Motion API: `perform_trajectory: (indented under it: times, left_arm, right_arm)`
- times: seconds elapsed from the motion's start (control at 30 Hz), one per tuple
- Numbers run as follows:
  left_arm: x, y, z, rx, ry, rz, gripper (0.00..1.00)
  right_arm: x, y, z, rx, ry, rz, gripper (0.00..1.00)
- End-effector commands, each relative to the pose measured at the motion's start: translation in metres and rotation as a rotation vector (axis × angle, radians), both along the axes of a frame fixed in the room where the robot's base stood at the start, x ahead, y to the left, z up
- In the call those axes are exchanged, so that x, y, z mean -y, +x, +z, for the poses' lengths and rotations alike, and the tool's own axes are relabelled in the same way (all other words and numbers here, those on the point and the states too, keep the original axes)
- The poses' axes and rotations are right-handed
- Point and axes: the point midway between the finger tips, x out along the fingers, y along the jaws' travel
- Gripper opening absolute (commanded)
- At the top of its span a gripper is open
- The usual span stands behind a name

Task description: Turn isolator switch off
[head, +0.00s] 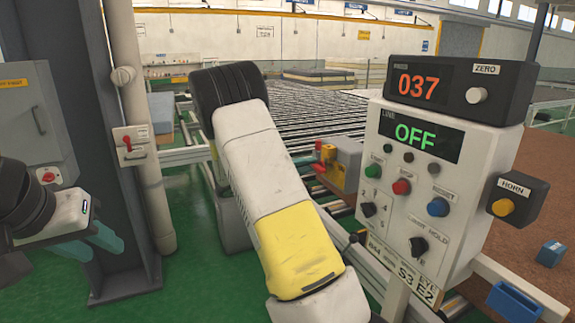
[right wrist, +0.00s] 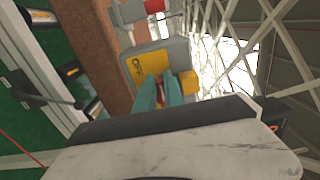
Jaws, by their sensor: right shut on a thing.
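In the right wrist view a grey switch box (right wrist: 158,58) carries a yellow plate (right wrist: 138,68) that reads OFF. My right gripper (right wrist: 164,92) has its teal fingers in front of this box, shut on a small red handle (right wrist: 161,89) that is mostly hidden between them. In the head view a grey and yellow box with red parts (head: 341,165), which appears to be the same switch, stands beyond my right arm; the right fingers are hidden there. My left gripper (head: 92,243) is at the left edge, its teal fingers apart and empty.
A control panel (head: 455,185) with a green OFF display stands close on the right, with a horn box (head: 515,200) on its side. A roller conveyor (head: 310,115) runs behind. A column (head: 85,130) and a small red-levered switch (head: 130,143) stand left.

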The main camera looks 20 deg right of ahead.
Motion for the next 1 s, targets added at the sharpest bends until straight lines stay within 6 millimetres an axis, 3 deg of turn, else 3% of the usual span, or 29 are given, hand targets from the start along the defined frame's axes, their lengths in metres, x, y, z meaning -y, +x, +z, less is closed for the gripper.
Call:
perform_trajectory:
  times: [0.57, 0.6, 0.7, 1.0]
  left_arm:
    - [0.0000, 0.0000, 0.0000, 0.000, 0.000, 0.000, 0.36]
    - [0.0000, 0.0000, 0.0000, 0.000, 0.000, 0.000, 0.36]
    - [0.0000, 0.0000, 0.0000, 0.000, 0.000, 0.000, 0.36]
    - [0.0000, 0.0000, 0.0000, 0.000, 0.000, 0.000, 0.36]
  right_arm:
    - [-0.0001, -0.0043, -0.0046, -0.040, 0.002, -0.011, 0.00]
    - [0.0000, -0.0043, -0.0046, -0.040, 0.002, -0.011, 0.17]
    - [0.0002, -0.0042, -0.0041, -0.038, 0.002, -0.012, 0.35]
    - [-0.0021, -0.0026, -0.0022, -0.033, 0.000, -0.008, 0.35]
